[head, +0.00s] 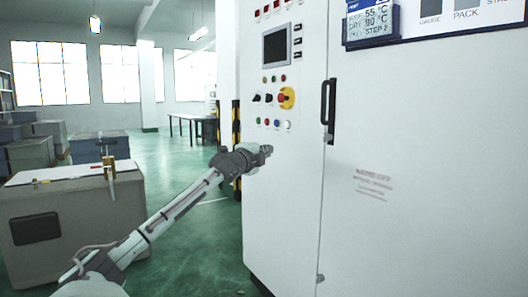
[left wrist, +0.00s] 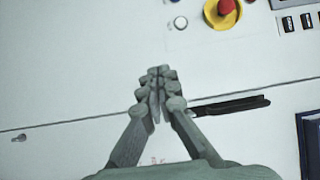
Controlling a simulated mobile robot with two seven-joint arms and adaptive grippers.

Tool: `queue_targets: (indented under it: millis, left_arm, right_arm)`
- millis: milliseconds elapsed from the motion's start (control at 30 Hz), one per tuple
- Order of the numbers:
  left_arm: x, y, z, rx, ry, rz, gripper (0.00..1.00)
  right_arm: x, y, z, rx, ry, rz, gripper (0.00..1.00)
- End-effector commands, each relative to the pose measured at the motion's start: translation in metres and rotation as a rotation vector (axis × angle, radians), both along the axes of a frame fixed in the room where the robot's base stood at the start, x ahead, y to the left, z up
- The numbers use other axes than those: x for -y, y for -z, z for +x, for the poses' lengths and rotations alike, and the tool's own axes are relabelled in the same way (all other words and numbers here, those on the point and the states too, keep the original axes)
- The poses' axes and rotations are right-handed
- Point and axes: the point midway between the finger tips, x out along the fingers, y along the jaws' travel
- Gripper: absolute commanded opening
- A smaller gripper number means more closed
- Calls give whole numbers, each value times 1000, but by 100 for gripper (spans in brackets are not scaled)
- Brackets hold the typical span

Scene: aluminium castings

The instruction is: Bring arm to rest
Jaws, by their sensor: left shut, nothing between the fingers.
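My left gripper (head: 266,150) reaches in from the left and stands in front of the white control cabinet (head: 285,200), just below its rows of buttons. In the left wrist view the fingers of my left gripper (left wrist: 157,75) are together, with nothing held between them. The cabinet face fills the background there. Whether the fingertips touch the cabinet cannot be told. My right gripper is in neither view.
The cabinet has a red knob on a yellow plate (head: 287,98), a dark screen (head: 276,47) and a black door handle (head: 328,103). A grey crate (head: 75,225) stands at the left. A table (head: 192,120) is farther back. Green floor between is clear.

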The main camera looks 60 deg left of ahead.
Motion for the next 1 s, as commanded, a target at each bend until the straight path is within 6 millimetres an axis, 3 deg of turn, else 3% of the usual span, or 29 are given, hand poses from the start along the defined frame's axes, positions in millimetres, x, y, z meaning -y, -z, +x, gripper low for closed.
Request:
queue_targets:
  millis: [333, 467, 567, 767, 867, 1000]
  left_arm:
    - [-5, 0, -7, 0, 0, 0, 0]
    - [-6, 22, -8, -16, -9, -34, 0]
    - [-7, 71, -11, -53, -29, -107, 0]
    - [11, 218, -29, -163, -96, -333, 0]
    - [31, 291, -43, -217, -135, -445, 0]
    - [72, 388, -67, -291, -192, -598, 0]
  right_arm:
    - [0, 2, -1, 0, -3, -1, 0]
    - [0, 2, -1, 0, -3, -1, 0]
    - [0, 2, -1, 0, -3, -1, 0]
    - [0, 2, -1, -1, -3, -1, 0]
    - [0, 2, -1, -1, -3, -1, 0]
    - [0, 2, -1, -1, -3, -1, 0]
